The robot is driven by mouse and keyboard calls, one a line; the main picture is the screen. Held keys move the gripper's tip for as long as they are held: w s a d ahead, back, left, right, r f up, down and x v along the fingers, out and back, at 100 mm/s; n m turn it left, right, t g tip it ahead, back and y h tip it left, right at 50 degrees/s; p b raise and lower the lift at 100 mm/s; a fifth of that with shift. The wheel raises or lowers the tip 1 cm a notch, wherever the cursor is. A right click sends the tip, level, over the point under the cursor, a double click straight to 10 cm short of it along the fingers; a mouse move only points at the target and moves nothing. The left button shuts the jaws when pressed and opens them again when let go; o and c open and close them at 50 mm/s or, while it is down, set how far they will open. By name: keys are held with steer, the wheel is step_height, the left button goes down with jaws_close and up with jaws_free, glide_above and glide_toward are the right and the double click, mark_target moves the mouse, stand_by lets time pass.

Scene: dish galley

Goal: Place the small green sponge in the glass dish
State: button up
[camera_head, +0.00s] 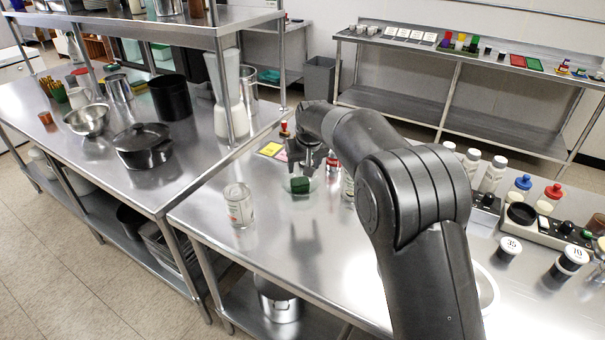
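The small green sponge (300,186) is on the near steel table, directly below my gripper. A faint clear rim around it looks like the glass dish (313,184); the sponge appears within its outline, but I cannot tell if it rests on the bottom. My gripper (301,168) points down with its two fingers a little apart, their tips at about the sponge's top. At this size I cannot tell whether the fingers touch the sponge.
A clear glass jar (239,205) stands left of the sponge. Yellow and pink cards (270,149) lie behind it. Another jar (348,186) stands close on the right, partly behind my arm. A black pot (143,145) is on the left table. The steel in front is clear.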

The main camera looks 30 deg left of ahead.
steer(key=shift+v, duration=0.9)
steer(key=s+d+r+m, duration=0.15)
steer(key=d+r, duration=0.35)
steer(key=d, duration=0.5)
steer(key=s+d+r+m+t, duration=0.15)
steer(key=d+r, duration=0.25)
steer(key=d, duration=0.6)
steer(key=s+d+r+m, duration=0.15)
steer(key=d+r, duration=0.35)
steer(key=d, duration=0.5)
steer(key=s+d+m+h, duration=0.2)
steer(key=s+d, duration=1.1)
steer(key=d, duration=0.2)
steer(key=s+d+f+m, duration=0.1)
steer(key=s+d+f, duration=0.1)
steer(key=s+d, duration=0.2)
steer(key=s+d+f+m+h, duration=0.1)
steer(key=s+d+f, duration=0.1)
steer(key=s, duration=0.6)
steer(key=shift+s+d+f+t, duration=0.25)
steer(key=shift+d+t, duration=0.2)
steer(key=shift+d, duration=0.45)
